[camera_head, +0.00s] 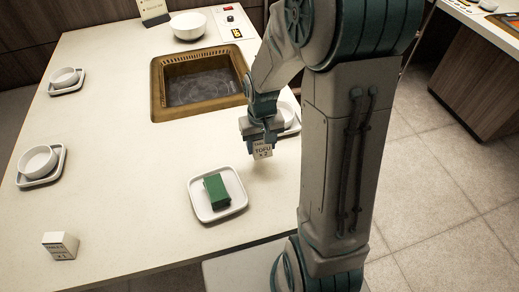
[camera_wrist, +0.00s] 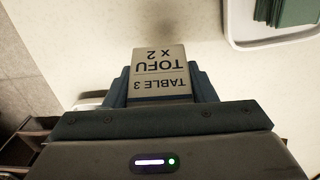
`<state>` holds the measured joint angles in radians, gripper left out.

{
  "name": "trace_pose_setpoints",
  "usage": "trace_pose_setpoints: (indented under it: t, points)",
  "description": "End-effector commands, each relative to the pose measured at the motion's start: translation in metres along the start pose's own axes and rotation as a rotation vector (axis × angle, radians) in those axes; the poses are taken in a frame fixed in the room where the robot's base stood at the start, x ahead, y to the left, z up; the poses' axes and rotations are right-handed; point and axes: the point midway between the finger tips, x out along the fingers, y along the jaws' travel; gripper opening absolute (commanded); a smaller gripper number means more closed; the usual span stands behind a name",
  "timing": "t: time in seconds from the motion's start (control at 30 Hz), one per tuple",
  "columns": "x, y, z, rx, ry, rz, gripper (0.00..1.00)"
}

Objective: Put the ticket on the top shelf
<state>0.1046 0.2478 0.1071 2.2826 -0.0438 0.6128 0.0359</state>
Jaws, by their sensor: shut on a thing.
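The ticket (camera_head: 262,151) is a small pale block with dark print; in the wrist view the ticket (camera_wrist: 158,72) reads "TABLE 3 TOFU x 2", upside down. My gripper (camera_head: 260,138) is shut on it and holds it above the table's right part, between the sunken pot and the green item. In the wrist view my gripper (camera_wrist: 160,88) has a blue finger on each side of the ticket. I see no top shelf that I can make out for certain; dark wooden compartments (camera_wrist: 22,145) show at the lower left of the wrist view.
A white tray (camera_head: 233,207) holds a green block (camera_head: 216,190) just in front of the ticket. Another ticket block (camera_head: 61,245) stands at the front left. Bowls on trays (camera_head: 40,161) line the left edge. A wood-framed well (camera_head: 160,90) lies behind. The table's middle is clear.

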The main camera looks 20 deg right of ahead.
Motion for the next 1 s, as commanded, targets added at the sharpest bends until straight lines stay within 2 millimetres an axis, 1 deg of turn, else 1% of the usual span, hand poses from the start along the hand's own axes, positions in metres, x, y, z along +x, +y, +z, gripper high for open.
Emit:
trace_pose_setpoints:
  t: [0.1,0.23,0.4,0.5,0.6,0.83,0.97,1.0]
  points:
    - [0.006,0.000,-0.010,0.000,-0.001,0.000,0.28]
    - [0.011,0.000,-0.014,-0.001,-0.001,0.000,0.28]
    - [0.036,0.000,-0.013,-0.002,-0.004,0.000,0.28]
    - [0.046,0.000,-0.013,-0.001,-0.002,0.000,0.28]
    - [0.049,0.000,-0.014,0.000,0.000,0.000,0.28]
    - [0.049,0.000,-0.014,-0.001,0.001,0.000,0.28]
    - [0.054,0.000,-0.014,-0.001,0.000,0.000,0.28]
    - [0.052,0.000,-0.014,-0.001,0.000,0.000,0.62]
